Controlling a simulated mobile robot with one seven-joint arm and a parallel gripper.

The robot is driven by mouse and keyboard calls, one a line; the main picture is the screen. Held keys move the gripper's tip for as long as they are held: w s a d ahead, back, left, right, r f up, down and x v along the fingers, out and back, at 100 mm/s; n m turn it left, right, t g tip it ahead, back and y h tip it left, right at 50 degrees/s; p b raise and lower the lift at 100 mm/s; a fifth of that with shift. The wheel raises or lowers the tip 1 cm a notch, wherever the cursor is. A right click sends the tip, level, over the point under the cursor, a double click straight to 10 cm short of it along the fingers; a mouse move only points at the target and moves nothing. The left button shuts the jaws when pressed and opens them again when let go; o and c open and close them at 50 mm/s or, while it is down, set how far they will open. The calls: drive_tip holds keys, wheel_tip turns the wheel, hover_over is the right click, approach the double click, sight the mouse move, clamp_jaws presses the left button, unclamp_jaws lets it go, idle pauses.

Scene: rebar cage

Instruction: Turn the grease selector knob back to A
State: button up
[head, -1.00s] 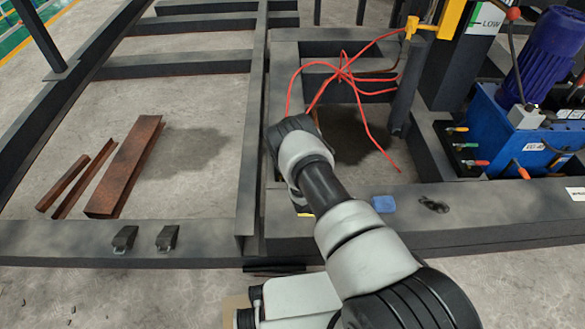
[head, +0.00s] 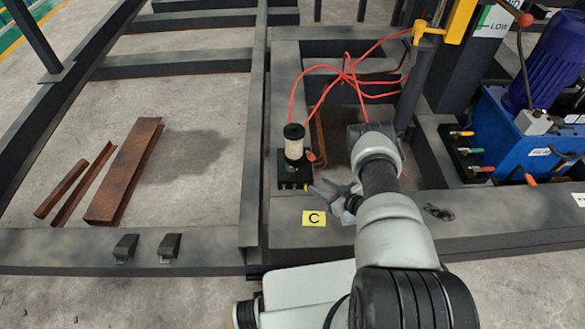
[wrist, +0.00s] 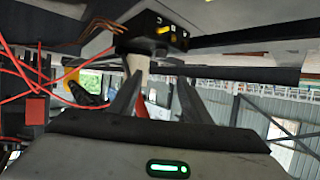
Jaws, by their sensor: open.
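A grease unit (head: 294,150) with a pale cylinder, black cap and black base stands on the dark beam. A red piece (head: 311,157), possibly the selector knob, sticks out on its right side. Yellow fittings line the front of the base. A yellow card marked C (head: 314,218) lies in front of it. My gripper (head: 328,190) is open just right of the base, its fingers pointing toward it. In the wrist view, the black base (wrist: 150,28) is beyond the fingertips, and a red piece (wrist: 142,106) shows between the fingers (wrist: 160,88). The knob's setting is unreadable.
Red hoses (head: 345,75) loop behind the unit. A yellow-topped post (head: 428,30) and a blue machine (head: 510,140) stand to the right. Rusty steel pieces (head: 125,170) lie on the floor at left. Two black clips (head: 125,247) sit on the front beam.

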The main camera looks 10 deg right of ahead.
sight(292, 170)
drive_tip(key=b+x, duration=0.5)
drive_tip(key=x, duration=1.2)
drive_tip(key=shift+w+a+r+b, duration=0.1)
drive_tip(key=shift+b, duration=0.3)
